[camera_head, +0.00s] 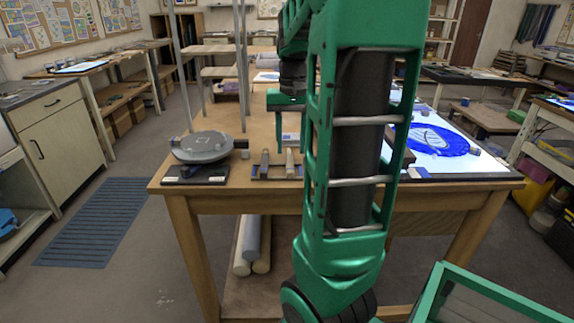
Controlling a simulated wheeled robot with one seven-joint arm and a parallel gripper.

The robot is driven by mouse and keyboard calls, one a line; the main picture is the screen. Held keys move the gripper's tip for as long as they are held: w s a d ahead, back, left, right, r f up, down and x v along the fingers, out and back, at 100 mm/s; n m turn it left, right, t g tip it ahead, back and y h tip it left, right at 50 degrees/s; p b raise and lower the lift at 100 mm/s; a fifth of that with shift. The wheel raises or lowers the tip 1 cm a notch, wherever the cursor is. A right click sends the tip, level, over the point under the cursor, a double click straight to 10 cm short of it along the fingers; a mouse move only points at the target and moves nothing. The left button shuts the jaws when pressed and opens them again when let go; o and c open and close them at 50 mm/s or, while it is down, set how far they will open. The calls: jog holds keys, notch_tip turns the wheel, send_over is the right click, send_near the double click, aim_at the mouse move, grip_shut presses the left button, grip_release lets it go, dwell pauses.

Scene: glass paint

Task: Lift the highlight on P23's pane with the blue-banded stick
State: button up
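My gripper (292,145) hangs over the wooden table, fingers down and apart, with nothing visible between them. My green arm hides part of the view to its right. Below the gripper, a small rack (277,178) stands near the table's front edge. It bears short upright pieces, a dark one (265,162) and a pale one (289,161). Small blue patches show on the rack, but I cannot tell which piece is the blue-banded stick. A pane painted blue with pale lines (440,140) lies on a lit panel (425,165) at the right. No P23 label is readable.
A round grey turntable (204,147) on a dark base stands at the table's left front. Thin upright metal posts (241,60) rise behind it. A small knob-like object (474,150) is by the pane's right edge.

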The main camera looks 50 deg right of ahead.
aim_at(289, 161)
jog(key=shift+w+a+f, duration=0.1)
jog(key=shift+a+f, duration=0.05)
jog(key=shift+f, duration=0.95)
jog(key=shift+a+f, duration=0.1)
jog(key=shift+f, duration=0.95)
grip_shut()
jog(key=shift+r, duration=0.1)
notch_tip(289, 161, up, 4)
jog(key=shift+a+r, duration=0.1)
jog(key=shift+r, duration=0.05)
jog(key=s+a+r, duration=0.2)
jog(key=a+r, duration=0.5)
jog(key=a, duration=0.4)
notch_tip(289, 161, up, 10)
jog(key=shift+a+r, duration=0.15)
jog(key=shift+r, duration=0.1)
jog(key=shift+s, duration=0.1)
